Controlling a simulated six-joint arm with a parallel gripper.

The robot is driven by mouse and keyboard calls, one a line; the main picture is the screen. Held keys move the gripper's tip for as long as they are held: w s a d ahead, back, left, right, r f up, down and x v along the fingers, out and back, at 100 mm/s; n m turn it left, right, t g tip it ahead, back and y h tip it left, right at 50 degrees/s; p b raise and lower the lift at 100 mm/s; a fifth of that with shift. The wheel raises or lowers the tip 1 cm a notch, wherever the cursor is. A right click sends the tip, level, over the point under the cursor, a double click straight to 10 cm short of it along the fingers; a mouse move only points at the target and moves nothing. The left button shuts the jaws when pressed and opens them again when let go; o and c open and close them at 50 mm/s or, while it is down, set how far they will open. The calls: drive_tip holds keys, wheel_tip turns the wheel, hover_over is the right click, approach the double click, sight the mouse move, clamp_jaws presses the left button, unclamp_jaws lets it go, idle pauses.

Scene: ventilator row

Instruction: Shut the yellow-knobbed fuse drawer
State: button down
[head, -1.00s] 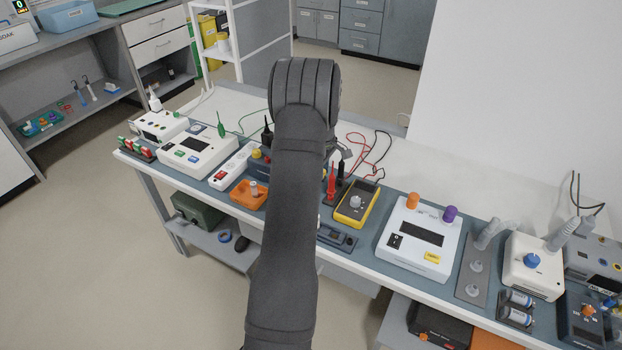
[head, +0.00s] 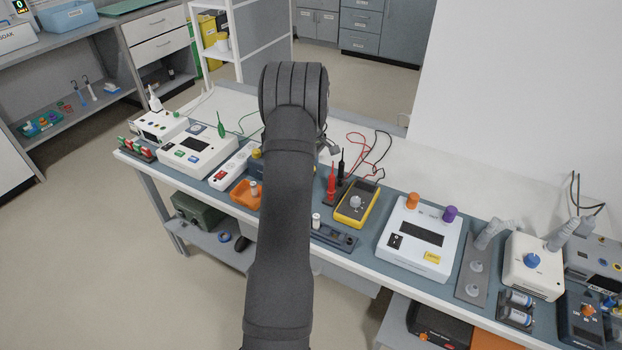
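A small yellow knob (head: 257,153) shows at the left edge of my arm, on a mostly hidden dark blue housing (head: 256,165) on the bench. I take it for the fuse drawer's knob, but my arm covers most of this spot. How far the drawer stands out cannot be seen. My forearm rises through the middle of the picture and ends in a rounded dark wrist above the bench. My gripper's fingers are hidden behind the wrist and arm, so their opening and any contact do not show.
Left of my arm are an orange tray (head: 246,194), a white power strip (head: 229,169) and a white instrument (head: 198,149). To the right are red and black probes (head: 331,183), a yellow meter (head: 356,204) and a white device (head: 415,238). The bench's back right is mostly clear.

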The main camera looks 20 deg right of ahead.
drive_tip(key=shift+w+a, duration=1.3)
drive_tip(key=c, duration=1.3)
unclamp_jaws()
wheel_tip(320, 180, up, 6)
